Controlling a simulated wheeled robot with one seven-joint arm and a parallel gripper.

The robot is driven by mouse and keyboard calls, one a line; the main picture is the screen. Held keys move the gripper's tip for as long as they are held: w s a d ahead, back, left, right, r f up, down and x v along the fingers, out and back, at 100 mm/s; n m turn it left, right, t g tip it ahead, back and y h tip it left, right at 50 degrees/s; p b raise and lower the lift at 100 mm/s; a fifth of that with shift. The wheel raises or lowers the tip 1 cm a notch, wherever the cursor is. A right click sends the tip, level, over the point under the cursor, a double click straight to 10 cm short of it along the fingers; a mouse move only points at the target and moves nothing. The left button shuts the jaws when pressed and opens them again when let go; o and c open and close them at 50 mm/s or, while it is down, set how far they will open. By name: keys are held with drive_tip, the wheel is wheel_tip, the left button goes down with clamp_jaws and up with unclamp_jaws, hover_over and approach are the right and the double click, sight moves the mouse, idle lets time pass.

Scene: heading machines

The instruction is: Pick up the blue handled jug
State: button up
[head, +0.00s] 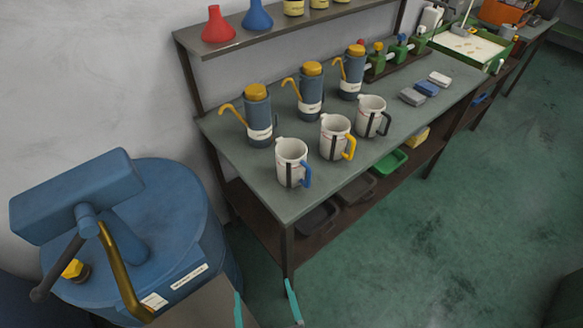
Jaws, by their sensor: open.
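The blue handled jug (289,155) is a white jug with dark stripes and a blue handle on its right side. It stands upright at the near left corner of the grey bench top (232,157). A white jug with a yellow handle (333,138) and one with a dark handle (369,117) stand to its right in a row. My gripper (265,294) shows at the bottom edge, with two teal fingers apart and nothing seen between them. It is well below the jug in the picture and apart from it; part of it is cut off.
Three blue-grey canisters with yellow lids, one here (258,115), stand behind the jugs. A shelf (270,37) with red and blue funnels hangs above. A large blue drum machine (150,220) stands at the left. The green floor (440,230) on the right is clear.

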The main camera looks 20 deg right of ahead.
drive_tip(key=w+d+r+m+g+h, duration=0.1)
drive_tip(key=w+d+r+h, duration=0.1)
drive_tip(key=w+d+r, duration=0.35)
drive_tip(key=w+d+r+m+g+h, duration=0.1)
drive_tip(key=w+d+r+m, duration=0.15)
drive_tip(key=w+r, duration=0.6)
drive_tip(key=w+d+r+m+h, duration=0.1)
drive_tip(key=w+d+r+h, duration=0.1)
drive_tip(key=w+d+r, duration=0.5)
approach(293, 144)
drive_tip(key=shift+g, duration=0.3)
drive_tip(key=shift+x, duration=2.35)
drive_tip(key=shift+r, duration=0.15)
drive_tip(key=c, duration=1.6)
drive_tip(key=shift+o, duration=0.2)
